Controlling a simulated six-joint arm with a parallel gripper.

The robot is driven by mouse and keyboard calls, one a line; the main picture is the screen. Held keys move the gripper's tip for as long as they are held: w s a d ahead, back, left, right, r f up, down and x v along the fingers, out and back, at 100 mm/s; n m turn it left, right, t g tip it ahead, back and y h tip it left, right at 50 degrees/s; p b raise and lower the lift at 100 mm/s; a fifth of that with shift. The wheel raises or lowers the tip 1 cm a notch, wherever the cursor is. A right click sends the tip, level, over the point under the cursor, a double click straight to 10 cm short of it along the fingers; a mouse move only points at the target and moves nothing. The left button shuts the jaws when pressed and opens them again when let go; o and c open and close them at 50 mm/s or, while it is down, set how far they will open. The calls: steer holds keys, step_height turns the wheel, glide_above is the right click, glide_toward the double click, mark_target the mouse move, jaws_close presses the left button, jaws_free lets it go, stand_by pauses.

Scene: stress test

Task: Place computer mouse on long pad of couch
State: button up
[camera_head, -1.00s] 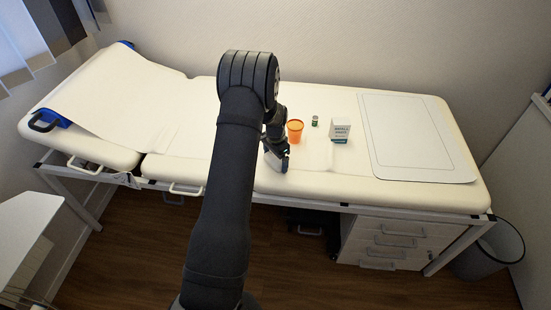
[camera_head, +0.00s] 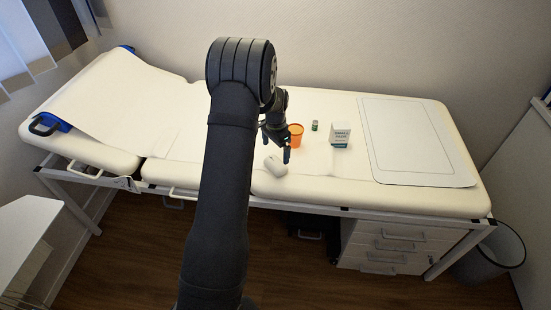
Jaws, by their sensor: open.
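A small whitish rounded object (camera_head: 275,166), which looks like the computer mouse, lies on the long cream pad of the couch (camera_head: 330,195), near its front edge. My gripper (camera_head: 282,150) is open just above and behind it, apart from it as far as I can tell. My arm hides part of the pad to the left of the mouse. The couch also has a raised head section at the left, covered with white paper.
An orange cup (camera_head: 295,135) stands very close to my gripper's right. A small green-labelled bottle (camera_head: 315,125) and a white box (camera_head: 340,134) stand farther right. A flat white mat (camera_head: 418,145) covers the pad's right end. A bin (camera_head: 490,255) stands on the floor.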

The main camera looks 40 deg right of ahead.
mark_target(276, 162)
step_height(276, 162, up, 4)
steer(key=shift+r, duration=0.15)
stand_by(0.3)
step_height(276, 162, down, 12)
steer(key=shift+w+r, duration=0.1)
steer(key=shift+r, duration=1.65)
